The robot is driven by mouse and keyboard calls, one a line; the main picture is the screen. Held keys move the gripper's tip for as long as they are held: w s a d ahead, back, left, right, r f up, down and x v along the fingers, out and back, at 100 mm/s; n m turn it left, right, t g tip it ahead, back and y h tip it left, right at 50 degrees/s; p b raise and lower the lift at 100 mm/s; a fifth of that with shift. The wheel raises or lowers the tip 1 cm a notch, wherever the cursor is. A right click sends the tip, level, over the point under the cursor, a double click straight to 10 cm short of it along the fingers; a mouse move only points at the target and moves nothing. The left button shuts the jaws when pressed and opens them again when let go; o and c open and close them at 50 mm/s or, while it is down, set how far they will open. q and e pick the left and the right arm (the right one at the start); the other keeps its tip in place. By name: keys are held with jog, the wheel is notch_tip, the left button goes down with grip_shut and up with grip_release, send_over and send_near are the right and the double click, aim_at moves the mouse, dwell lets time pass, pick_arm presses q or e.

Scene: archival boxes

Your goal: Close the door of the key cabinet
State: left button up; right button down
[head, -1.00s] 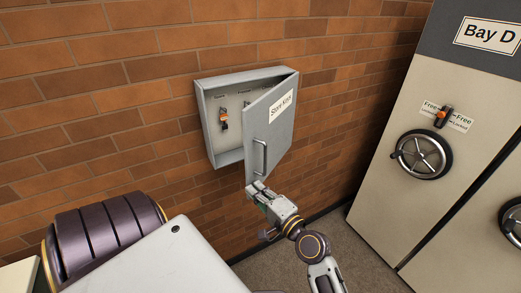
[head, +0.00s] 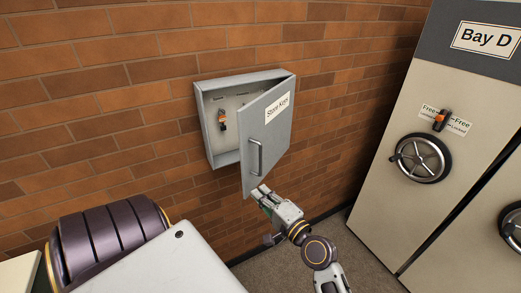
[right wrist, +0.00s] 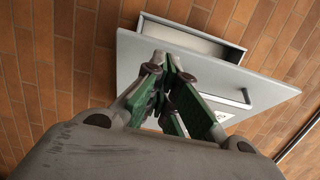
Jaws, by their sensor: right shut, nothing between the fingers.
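The grey key cabinet (head: 203,115) hangs on the brick wall. Its door (head: 272,140), labelled "Store Keys", is hinged at the right and stands partly open, with a gap at its left. A bar handle (head: 255,157) is on the door's front near its free edge. My right gripper (head: 258,191) is shut and empty at the door's lower free corner, below the handle. In the right wrist view the closed fingertips (right wrist: 167,62) overlap the door panel (right wrist: 132,58); I cannot tell whether they touch. My left gripper is out of view.
A key with an orange tag (head: 222,118) hangs inside the cabinet. At the right stand beige storage units (head: 400,215) with a handwheel (head: 420,158) and a "Bay D" sign (head: 486,38). Carpeted floor (head: 275,270) shows below the wall.

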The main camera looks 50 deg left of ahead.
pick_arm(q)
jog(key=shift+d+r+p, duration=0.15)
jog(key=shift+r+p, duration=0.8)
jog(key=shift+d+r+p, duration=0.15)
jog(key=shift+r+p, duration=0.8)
pick_arm(e)
jog(key=s+d, duration=0.5)
jog(key=s, duration=0.3)
jog(key=shift+s+d, duration=0.15)
jog(key=shift+s, duration=0.2)
